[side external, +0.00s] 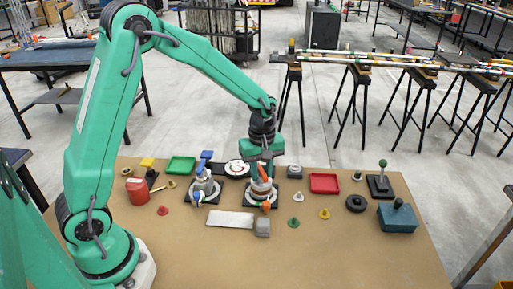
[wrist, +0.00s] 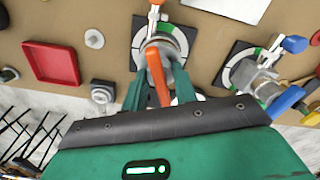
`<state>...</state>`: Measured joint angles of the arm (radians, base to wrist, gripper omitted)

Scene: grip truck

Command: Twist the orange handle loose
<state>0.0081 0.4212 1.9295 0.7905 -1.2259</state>
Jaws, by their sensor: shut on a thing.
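The orange handle (side external: 262,172) sits on a grey valve body (side external: 262,190) on a dark square base in the middle of the board. In the wrist view the orange handle (wrist: 158,78) runs between the two green fingers of my gripper (wrist: 158,90), over a round green-and-white dial (wrist: 138,38). My gripper (side external: 262,160) points down from above and is shut on the orange handle. The fingers partly hide the valve body. Another orange part (wrist: 153,16) shows at the dial's far side.
A similar valve with a blue handle (side external: 206,156) stands close by on the left. A grey block (side external: 262,228) and pale plate (side external: 230,219) lie in front. The board's front is clear.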

